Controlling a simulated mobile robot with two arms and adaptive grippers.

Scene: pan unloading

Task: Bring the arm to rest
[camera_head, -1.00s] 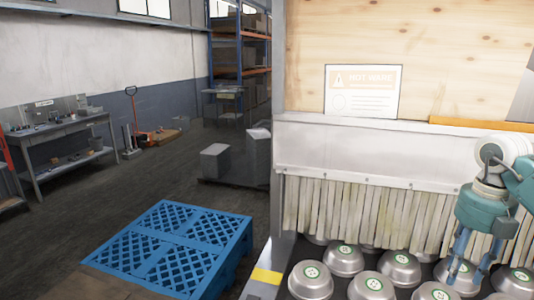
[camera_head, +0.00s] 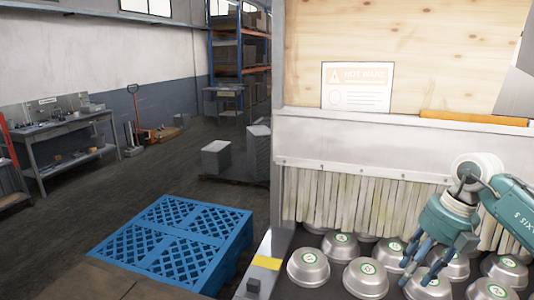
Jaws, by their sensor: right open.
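My right gripper (camera_head: 436,262) is at the lower right in the head view, with its fingers pointing down and to the left. It is open, with its fingers spread over the pans. I cannot tell whether a finger touches one. Several upturned metal pans, each with a round green and white label, stand on a dark surface; one pan (camera_head: 307,269) is at the left of the group and another (camera_head: 341,247) is behind it. The gripper partly covers a pan (camera_head: 430,284) below it. My left gripper is not in view.
A strip curtain (camera_head: 345,201) hangs behind the pans, under a metal panel (camera_head: 340,145) with a warning sign (camera_head: 356,87). A blue pallet (camera_head: 180,242) lies on the floor at the left. A workbench (camera_head: 70,140) stands at the far left. Floor between them is clear.

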